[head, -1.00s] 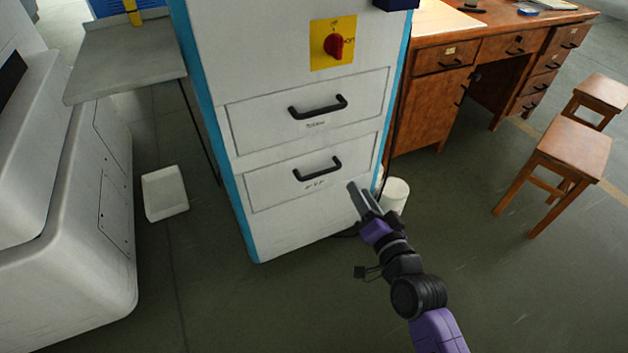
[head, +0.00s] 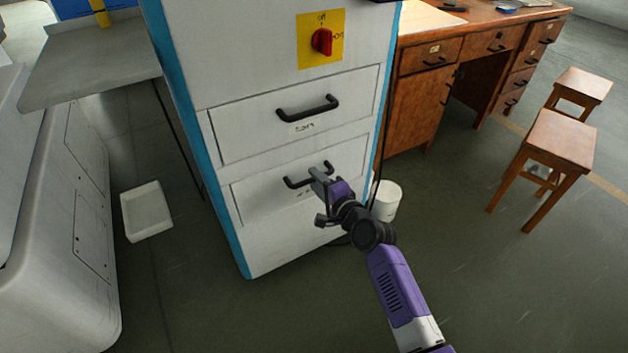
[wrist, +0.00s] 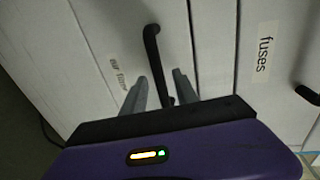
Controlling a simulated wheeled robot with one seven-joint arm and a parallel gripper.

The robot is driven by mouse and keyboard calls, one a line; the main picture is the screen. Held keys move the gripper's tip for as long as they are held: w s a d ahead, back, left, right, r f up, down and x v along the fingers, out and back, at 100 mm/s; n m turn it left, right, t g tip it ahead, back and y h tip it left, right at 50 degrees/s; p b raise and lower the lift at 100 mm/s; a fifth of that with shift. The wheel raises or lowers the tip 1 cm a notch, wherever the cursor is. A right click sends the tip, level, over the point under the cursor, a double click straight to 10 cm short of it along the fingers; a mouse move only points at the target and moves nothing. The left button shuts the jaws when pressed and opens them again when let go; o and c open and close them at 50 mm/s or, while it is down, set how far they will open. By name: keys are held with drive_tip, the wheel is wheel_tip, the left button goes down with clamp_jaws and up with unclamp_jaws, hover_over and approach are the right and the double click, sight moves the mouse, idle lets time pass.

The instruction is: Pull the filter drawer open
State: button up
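The filter drawer (head: 255,197) is the lower of two drawers in the white cabinet. Its front looks flush with the cabinet. In the wrist view its label (wrist: 119,69) seems to read "air filters". Its black bar handle (head: 294,183) is partly hidden by my gripper (head: 319,177) in the head view. In the wrist view the handle (wrist: 153,50) runs down between the two grey fingers of my gripper (wrist: 160,92). The fingers are apart, with a gap beside the handle, so my gripper is open. I cannot tell whether either finger touches the handle.
The upper drawer (head: 235,132), labelled "fuses" in the wrist view (wrist: 264,55), looks shut. A red switch (head: 322,41) sits above it. A white bin (head: 386,203) stands right of the cabinet, a white tray (head: 146,211) left. A wooden desk (head: 425,100) and stools (head: 560,140) stand right.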

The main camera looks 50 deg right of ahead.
drive_tip(key=shift+x, duration=0.85)
clamp_jaws()
idle(0.8)
